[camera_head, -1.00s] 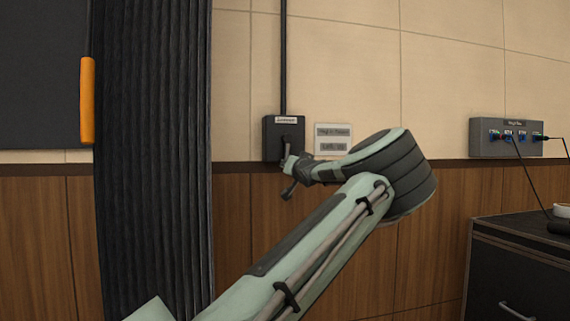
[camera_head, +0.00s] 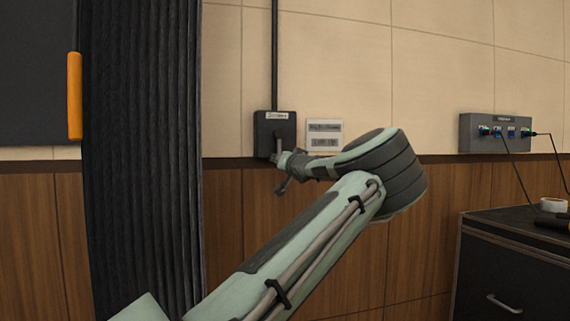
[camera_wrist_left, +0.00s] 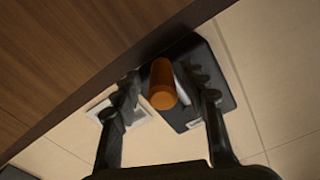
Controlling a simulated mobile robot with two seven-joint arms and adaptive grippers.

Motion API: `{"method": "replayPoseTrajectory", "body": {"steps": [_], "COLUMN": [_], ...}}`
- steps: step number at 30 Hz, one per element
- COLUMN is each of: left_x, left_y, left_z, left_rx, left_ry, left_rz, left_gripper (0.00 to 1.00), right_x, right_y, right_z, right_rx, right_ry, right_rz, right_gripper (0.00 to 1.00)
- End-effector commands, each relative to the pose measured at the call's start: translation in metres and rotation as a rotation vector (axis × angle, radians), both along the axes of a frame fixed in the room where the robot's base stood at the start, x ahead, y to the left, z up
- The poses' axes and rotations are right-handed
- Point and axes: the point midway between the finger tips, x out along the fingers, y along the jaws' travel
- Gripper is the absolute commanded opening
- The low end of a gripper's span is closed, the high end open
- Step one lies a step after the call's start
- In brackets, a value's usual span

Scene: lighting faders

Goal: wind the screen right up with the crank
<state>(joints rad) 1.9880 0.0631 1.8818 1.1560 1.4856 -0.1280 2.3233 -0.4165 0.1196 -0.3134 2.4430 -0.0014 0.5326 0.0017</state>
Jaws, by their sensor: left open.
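The crank's dark wall box (camera_head: 264,128) hangs on the wall, with a pale label and a dark vertical tube rising from its top. My left gripper (camera_head: 284,172) is at the lower front of the box, partly hiding the crank. In the left wrist view, the orange crank handle (camera_wrist_left: 163,92) sits between the two open fingers of my left gripper (camera_wrist_left: 166,84), close to both fingertips; I cannot tell whether they touch. The box (camera_wrist_left: 222,82) lies behind it. I cannot identify the screen for certain. My right gripper is out of view.
A pale plate (camera_head: 324,135) is just right of the crank box. A black pleated curtain (camera_head: 140,150) hangs at left, beside a dark panel (camera_head: 35,80) and an orange bar (camera_head: 74,95). A grey socket box (camera_head: 470,133) with cables and a dark cabinet (camera_head: 480,270) are right.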

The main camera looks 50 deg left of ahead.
Motion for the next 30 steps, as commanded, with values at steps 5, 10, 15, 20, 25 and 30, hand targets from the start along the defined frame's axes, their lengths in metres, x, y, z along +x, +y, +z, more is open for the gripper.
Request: {"method": "replayPoseTrajectory", "body": {"steps": [5,10,15,20,25,30], "left_x": [-0.002,-0.010,-0.025,-0.037,-0.043,-0.046], "left_y": [-0.007,-0.024,-0.064,-0.091,-0.108,-0.112], "left_z": [0.001,0.001,0.002,0.001,0.000,0.000], "left_rx": [0.002,0.002,-0.001,0.001,0.000,0.001], "left_ry": [0.000,0.003,-0.003,0.001,0.000,0.000], "left_rz": [0.001,0.000,-0.002,-0.002,-0.002,-0.001], "left_gripper": [0.43,0.43,0.43,0.43,0.43,0.43], "right_x": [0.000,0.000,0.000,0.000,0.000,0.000], "right_y": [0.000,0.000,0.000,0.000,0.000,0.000], "right_z": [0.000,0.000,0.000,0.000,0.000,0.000], "right_rx": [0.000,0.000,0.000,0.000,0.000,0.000], "right_ry": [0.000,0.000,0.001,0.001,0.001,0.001], "right_rz": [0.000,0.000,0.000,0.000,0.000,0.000], "right_gripper": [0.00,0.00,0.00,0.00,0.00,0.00]}}
